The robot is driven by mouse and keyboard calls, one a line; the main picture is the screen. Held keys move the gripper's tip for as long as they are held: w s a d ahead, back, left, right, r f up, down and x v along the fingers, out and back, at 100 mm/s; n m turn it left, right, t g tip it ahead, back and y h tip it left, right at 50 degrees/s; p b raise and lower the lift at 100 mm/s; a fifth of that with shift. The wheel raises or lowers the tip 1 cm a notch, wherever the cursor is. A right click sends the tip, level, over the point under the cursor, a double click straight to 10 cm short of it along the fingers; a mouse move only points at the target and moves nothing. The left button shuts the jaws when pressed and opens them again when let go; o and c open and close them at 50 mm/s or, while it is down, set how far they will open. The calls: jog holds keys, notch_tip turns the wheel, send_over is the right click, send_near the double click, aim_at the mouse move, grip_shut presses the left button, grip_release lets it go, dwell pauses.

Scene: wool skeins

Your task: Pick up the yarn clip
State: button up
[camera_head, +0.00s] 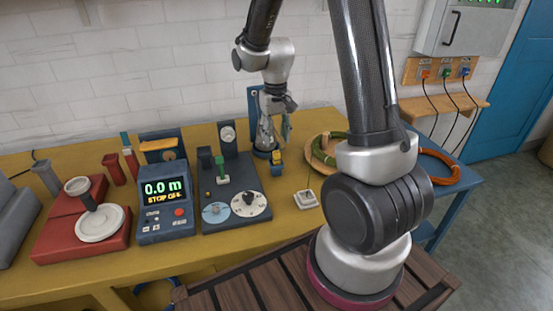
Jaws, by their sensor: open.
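My gripper (274,138) hangs down over the back of the yellow table, at the end of my arm, in front of a dark blue upright stand. Its fingers are small in view and it looks open, with nothing clearly held. A small yellow and dark blue piece (277,161) stands just below and beside the fingertips; it may be the yarn clip, but it is too small to be sure. I cannot tell whether the fingers touch it. A green upright piece (221,176) stands on a dark board to the left, apart from my gripper.
The yellow table (285,225) has bare room in front of my gripper. A dark blue meter (166,212) reads "0.0 m". The dark board (243,180) carries dials. A red winder (84,222) stands left. A wooden ring with green yarn (322,160) and an orange skein (440,167) lie right.

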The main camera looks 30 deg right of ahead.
aim_at(277, 153)
jog(key=f, duration=0.8)
jog(key=shift+s+d+f, duration=0.1)
jog(key=shift+s+d, duration=0.05)
jog(key=shift+s, duration=0.1)
jog(key=c, duration=0.9)
